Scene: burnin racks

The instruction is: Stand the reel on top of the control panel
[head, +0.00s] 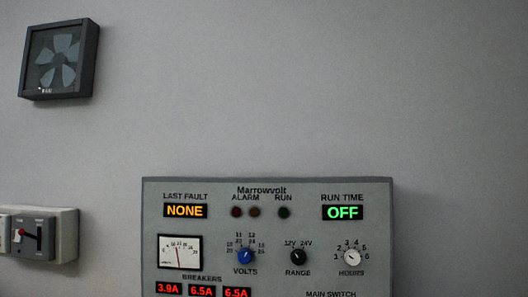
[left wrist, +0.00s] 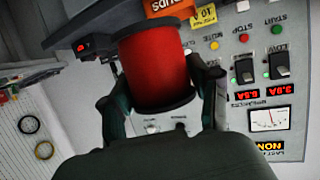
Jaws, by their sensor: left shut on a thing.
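The control panel (head: 330,228) is a grey box on the wall, low in the head view, with lit displays, knobs and a meter. Its upper edge shows bare, with nothing on it. The panel also shows inverted at the right of the left wrist view (left wrist: 224,62). The reel (left wrist: 157,68) is red with dark end flanges. My left gripper (left wrist: 162,82) is shut on the reel, one finger on each side. The reel appears in front of the panel in that view; I cannot tell the gap. My right gripper is in neither view.
A dark fan unit (head: 60,60) is on the wall at upper left. A switch box (head: 65,234) is left of the panel. The wall above the panel is clear. A black ring (left wrist: 28,124) and a yellow ring (left wrist: 44,150) show at the left of the wrist view.

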